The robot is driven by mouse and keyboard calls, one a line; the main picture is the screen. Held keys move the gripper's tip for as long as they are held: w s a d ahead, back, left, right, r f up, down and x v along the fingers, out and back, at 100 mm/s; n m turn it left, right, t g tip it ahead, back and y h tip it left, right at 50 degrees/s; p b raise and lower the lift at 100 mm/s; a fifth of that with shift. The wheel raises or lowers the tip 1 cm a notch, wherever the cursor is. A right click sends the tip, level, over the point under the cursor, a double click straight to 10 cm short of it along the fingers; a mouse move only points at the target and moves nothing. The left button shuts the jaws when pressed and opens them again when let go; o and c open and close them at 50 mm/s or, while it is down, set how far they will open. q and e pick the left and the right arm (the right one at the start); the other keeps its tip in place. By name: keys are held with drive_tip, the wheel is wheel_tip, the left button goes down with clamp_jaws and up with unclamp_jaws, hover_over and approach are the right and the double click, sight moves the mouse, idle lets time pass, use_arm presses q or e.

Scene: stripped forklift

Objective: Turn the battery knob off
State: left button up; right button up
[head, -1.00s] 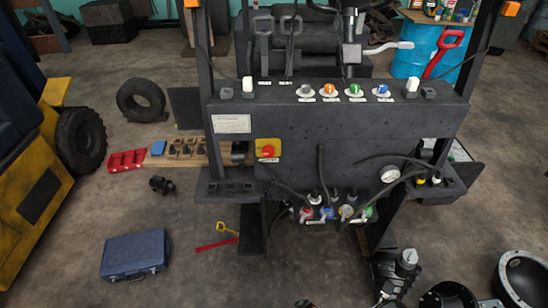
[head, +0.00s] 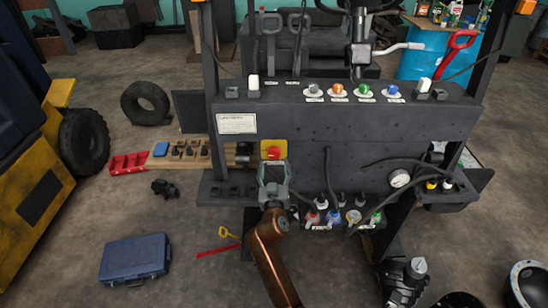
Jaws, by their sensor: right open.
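The battery knob (head: 273,153) is red and sits on a yellow plate at the left of the dark panel (head: 400,128), below a white label sheet. My right gripper (head: 273,168) is open, with its grey fingers pointing up at the panel just below the knob. The fingers cover the lower part of the yellow plate. I cannot tell whether they touch the knob. The knob's turn position is too small to read. My left gripper is not in view.
Colored knobs (head: 364,90) and white-tipped levers line the panel's top. Colored connectors (head: 333,217) are close to the right of my arm. A blue case (head: 134,258) lies on the floor.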

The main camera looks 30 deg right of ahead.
sight(274, 155)
drive_tip(key=x, duration=0.5)
drive_tip(key=shift+w, duration=0.15)
drive_tip(key=shift+w+d+f, duration=0.1)
drive_tip(key=shift+w+d, duration=0.25)
drive_tip(key=shift+w, duration=0.1)
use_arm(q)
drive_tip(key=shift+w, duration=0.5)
use_arm(e)
drive_tip(key=c, duration=1.2)
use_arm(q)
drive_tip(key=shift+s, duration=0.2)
use_arm(e)
drive_tip(key=shift+o, duration=0.2)
